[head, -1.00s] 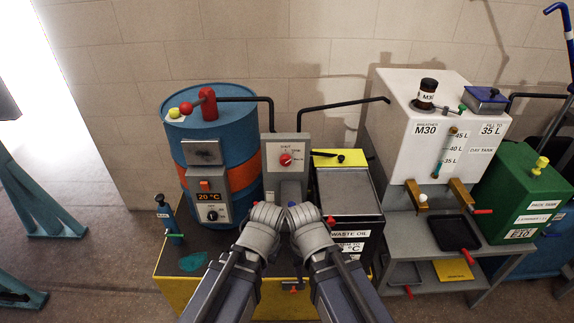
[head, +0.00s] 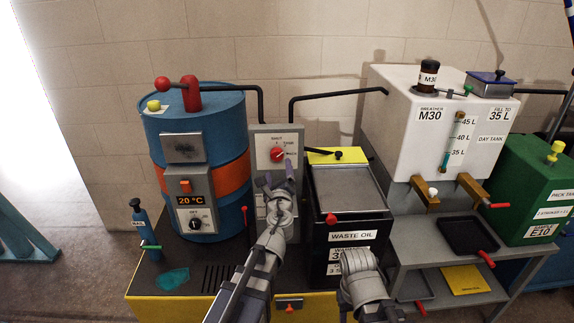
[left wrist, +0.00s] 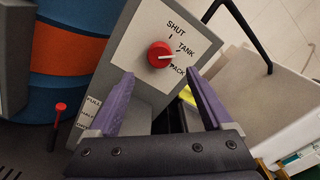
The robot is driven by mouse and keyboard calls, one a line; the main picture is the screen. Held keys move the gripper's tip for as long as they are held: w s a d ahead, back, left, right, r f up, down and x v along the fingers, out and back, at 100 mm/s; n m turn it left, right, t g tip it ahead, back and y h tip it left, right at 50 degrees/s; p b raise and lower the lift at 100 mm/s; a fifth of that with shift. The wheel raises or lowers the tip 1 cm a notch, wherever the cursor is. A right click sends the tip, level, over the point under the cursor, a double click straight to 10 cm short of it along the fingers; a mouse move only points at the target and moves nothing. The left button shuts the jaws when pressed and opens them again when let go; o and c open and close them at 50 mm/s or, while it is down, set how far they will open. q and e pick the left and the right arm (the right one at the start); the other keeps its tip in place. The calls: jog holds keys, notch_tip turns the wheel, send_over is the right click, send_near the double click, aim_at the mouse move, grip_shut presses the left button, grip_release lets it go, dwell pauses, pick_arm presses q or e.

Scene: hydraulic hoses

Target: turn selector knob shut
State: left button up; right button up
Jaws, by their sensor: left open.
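The red selector knob (head: 277,154) is on a white plate on a grey upright box (head: 265,133), between the blue drum and the waste oil tank. In the left wrist view the knob (left wrist: 160,55) has a white mark pointing right, roughly toward TANK; SHUT is printed above and PACK below. My left gripper (head: 277,181) is open with nothing between its purple fingers, just below the knob in the head view. In the left wrist view its fingers (left wrist: 160,105) are spread below the knob, apart from it. My right arm shows at lower centre right; its fingers are hidden.
The blue drum (head: 205,125) with an orange band stands left. The waste oil tank (head: 350,190) stands right, with a black lever (head: 322,152) near the knob box. A white day tank (head: 400,135) stands farther right. Black pipes run above the box.

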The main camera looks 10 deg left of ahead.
aim_at(277, 157)
pick_arm(q)
jog(key=shift+x, duration=3.9)
grip_shut()
